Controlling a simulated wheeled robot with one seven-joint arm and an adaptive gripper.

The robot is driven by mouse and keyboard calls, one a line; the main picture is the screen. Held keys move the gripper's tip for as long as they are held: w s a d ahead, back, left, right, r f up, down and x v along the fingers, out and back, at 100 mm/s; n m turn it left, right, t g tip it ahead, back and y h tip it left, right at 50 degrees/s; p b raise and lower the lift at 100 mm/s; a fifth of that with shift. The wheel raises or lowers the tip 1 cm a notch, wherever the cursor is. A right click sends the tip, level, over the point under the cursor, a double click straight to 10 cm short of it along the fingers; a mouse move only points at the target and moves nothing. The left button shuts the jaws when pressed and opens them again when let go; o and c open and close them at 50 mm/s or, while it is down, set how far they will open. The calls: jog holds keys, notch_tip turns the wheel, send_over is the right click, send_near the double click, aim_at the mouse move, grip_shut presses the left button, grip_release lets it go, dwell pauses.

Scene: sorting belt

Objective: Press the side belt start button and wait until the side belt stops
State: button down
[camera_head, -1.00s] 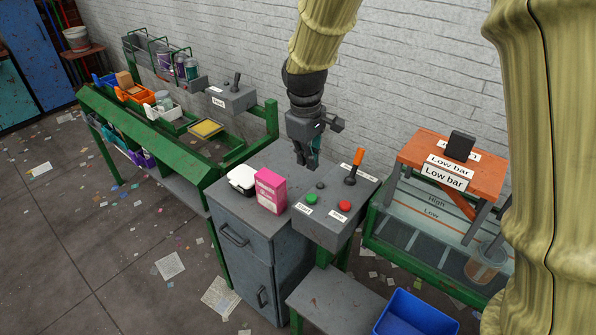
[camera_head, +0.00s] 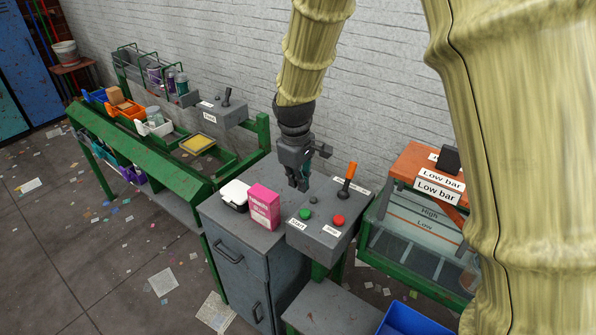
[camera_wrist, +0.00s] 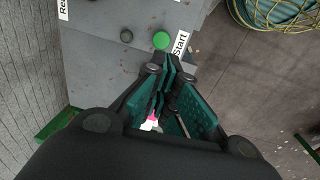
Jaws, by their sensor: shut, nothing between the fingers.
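The grey control box (camera_head: 318,240) carries a green button (camera_head: 305,214) with a "Start" label, a red button (camera_head: 338,220), a small dark knob (camera_head: 313,199) and an orange-handled lever (camera_head: 347,180). My gripper (camera_head: 301,188) is shut and empty, pointing down above the back left of the box, behind the green button in the head view. In the wrist view the green button (camera_wrist: 161,40) lies just beyond my fingertips (camera_wrist: 165,75), beside its "Start" label (camera_wrist: 180,43). The fingers appear apart from the button.
A pink box (camera_head: 264,206) and a white container (camera_head: 234,195) stand on the grey cabinet left of the control box. A green-framed belt (camera_head: 185,185) with bins and another lever box (camera_head: 222,113) is at left. An orange stand (camera_head: 408,162) is at right.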

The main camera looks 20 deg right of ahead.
aim_at(301, 211)
jog(key=shift+w+d+f+p, duration=0.1)
jog(key=shift+f+p, duration=0.3)
jog(key=shift+f, duration=1.15)
jog(key=shift+w+d+f+p, duration=0.15)
jog(key=shift+f+p, duration=0.25)
jog(key=shift+f, duration=1.1)
jog(key=shift+w+d+f+p, duration=0.1)
jog(key=shift+f+p, duration=0.3)
jog(key=shift+f, duration=1.15)
jog(key=shift+f, duration=0.1)
